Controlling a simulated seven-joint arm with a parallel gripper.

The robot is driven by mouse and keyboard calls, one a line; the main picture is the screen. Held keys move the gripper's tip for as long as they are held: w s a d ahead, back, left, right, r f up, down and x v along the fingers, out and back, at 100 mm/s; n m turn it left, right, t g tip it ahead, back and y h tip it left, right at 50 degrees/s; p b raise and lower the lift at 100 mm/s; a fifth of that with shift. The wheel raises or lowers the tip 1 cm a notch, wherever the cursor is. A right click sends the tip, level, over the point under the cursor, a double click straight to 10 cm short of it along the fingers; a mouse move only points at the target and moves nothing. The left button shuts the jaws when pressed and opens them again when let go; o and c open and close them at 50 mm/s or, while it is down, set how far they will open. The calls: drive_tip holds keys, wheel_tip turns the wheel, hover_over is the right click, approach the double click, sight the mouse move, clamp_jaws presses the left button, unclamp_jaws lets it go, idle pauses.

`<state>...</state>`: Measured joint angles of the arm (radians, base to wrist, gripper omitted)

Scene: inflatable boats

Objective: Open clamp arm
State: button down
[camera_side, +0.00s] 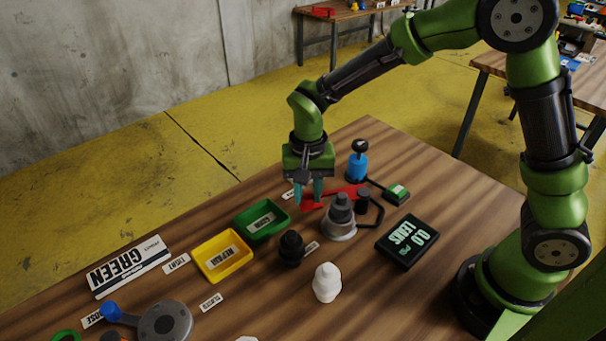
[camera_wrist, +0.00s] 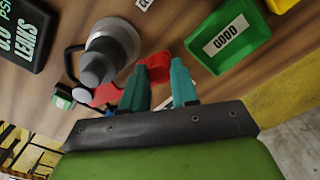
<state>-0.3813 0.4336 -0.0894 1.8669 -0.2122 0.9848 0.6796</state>
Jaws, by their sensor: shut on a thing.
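The red clamp arm (camera_side: 346,192) lies low over the table beside the grey stepped fitting (camera_side: 340,220). Its wide red end sits at my gripper (camera_side: 312,193), whose teal fingers point down on either side of it. In the wrist view the red end (camera_wrist: 157,64) shows between the fingertips of my gripper (camera_wrist: 164,80), and more red shows left of the fingers. My gripper is shut on the clamp arm. The grey fitting (camera_wrist: 104,55) stands left of the fingers there. The fingers hide part of the clamp arm.
A green tray (camera_side: 282,229) and a yellow tray (camera_side: 206,268) stand at left. A blue bottle-like part (camera_side: 357,166) stands behind the fitting. A black readout box (camera_side: 424,252), a black knob (camera_side: 291,262) and a white nozzle (camera_side: 327,290) stand in front of it.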

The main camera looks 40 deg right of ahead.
drive_tip(key=w+d+m, duration=0.5)
drive_tip(key=m, duration=0.1)
drive_tip(key=shift+w+m, duration=0.35)
drive_tip(key=shift+m, duration=0.05)
idle(0.4)
drive_tip(key=shift+w+d, duration=0.1)
drive_tip(key=shift+d, duration=0.2)
idle(0.3)
drive_tip(key=c, duration=1.1)
unclamp_jaws()
drive_tip(key=shift+a, duration=0.1)
wheel_tip(320, 180, up, 17)
